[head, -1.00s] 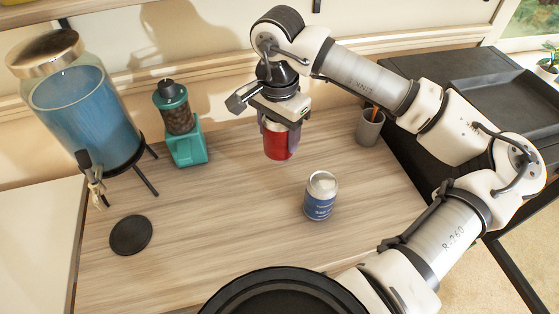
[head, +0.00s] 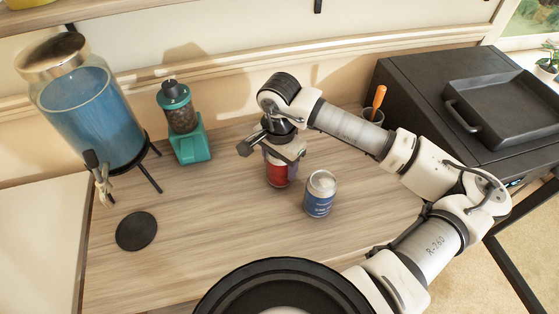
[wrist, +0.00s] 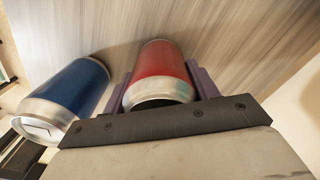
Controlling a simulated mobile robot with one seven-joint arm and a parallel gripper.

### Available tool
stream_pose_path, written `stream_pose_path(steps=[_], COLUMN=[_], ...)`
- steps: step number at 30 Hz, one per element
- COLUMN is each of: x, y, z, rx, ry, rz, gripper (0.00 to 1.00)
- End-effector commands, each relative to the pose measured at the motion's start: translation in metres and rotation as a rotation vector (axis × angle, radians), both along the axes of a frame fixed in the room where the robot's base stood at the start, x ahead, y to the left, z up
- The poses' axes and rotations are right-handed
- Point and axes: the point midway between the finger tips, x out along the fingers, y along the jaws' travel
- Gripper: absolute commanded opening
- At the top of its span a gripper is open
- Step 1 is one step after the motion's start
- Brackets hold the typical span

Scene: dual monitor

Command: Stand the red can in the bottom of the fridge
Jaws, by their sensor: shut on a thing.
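The red can (head: 278,173) is upright between the fingers of my gripper (head: 279,163), just left of the blue can in the head view. The gripper is shut on it from above, near its silver top. In the wrist view the red can (wrist: 161,70) sits between the two purple-grey fingers (wrist: 160,88). The can's base is at or close to the wooden counter; I cannot tell whether it touches. I see no open fridge or fridge interior.
A blue can (head: 320,195) stands close to the right of the red can. A blue drink dispenser (head: 95,115), a teal grinder (head: 188,135) and a black disc (head: 136,231) are left. A black appliance (head: 425,95) with a tray (head: 510,100) is right.

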Motion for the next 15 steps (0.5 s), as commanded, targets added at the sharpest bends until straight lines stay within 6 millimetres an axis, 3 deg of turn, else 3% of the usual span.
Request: stream_pose_path(steps=[5,6,9,15], x=[0.0002,0.0001,0.0001,0.0001], y=[-0.0001,0.0001,0.0001,0.0001], z=[-0.0039,-0.0024,-0.0022,-0.0021], rx=[0.000,0.000,0.000,0.000], ry=[-0.001,0.000,0.000,0.000], rz=[0.000,0.000,0.000,0.000], gripper=[0.25,0.64,0.77,0.81])
